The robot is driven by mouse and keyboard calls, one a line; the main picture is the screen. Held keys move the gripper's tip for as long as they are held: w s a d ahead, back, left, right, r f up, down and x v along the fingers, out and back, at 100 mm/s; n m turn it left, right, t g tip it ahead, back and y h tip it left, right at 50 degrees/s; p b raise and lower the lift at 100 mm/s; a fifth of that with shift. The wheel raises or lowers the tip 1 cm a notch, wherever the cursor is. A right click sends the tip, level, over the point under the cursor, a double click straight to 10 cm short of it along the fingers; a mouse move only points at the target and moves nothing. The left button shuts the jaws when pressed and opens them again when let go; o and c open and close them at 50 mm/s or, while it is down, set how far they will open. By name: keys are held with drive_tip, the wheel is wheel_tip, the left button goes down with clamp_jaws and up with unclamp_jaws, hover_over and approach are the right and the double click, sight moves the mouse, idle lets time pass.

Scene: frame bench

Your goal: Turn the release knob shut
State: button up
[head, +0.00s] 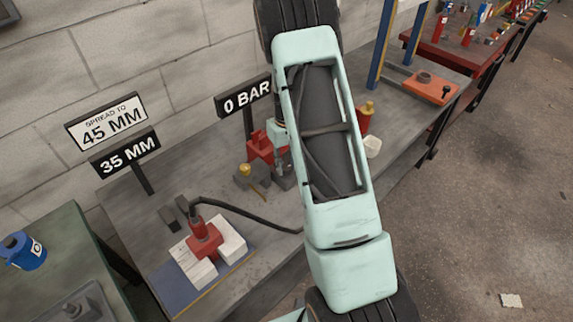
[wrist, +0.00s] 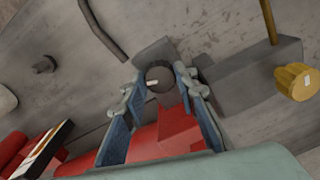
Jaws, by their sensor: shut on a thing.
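The release knob (wrist: 158,77) is dark and round with a white mark on its face. In the wrist view it sits between the fingertips of my gripper (wrist: 160,84), which is shut on it. In the head view my gripper (head: 281,160) reaches down beside the red pump (head: 259,147), and the knob cannot be made out there. The red pump body also shows between and below the fingers in the wrist view (wrist: 165,134). A sign reads 0 BAR (head: 245,98).
A brass-coloured knob (head: 245,169) stands left of my gripper. A black hose (head: 250,212) runs to a red spreader (head: 205,240) between pale blocks. Signs read SPREAD TO 45 MM (head: 105,122) and 35 MM (head: 128,153). A white cup-like thing (head: 372,147) stands right of my arm.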

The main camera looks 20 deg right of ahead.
sight(287, 167)
drive_tip(key=m+b, duration=0.1)
drive_tip(key=m, duration=0.7)
drive_tip(key=shift+b, duration=0.4)
drive_tip(key=m, duration=0.6)
drive_tip(key=shift+m, duration=0.4)
drive_tip(key=o, duration=1.2)
drive_tip(key=shift+c, duration=0.2)
drive_tip(key=shift+r, duration=0.15)
wheel_tip(287, 167, up, 12)
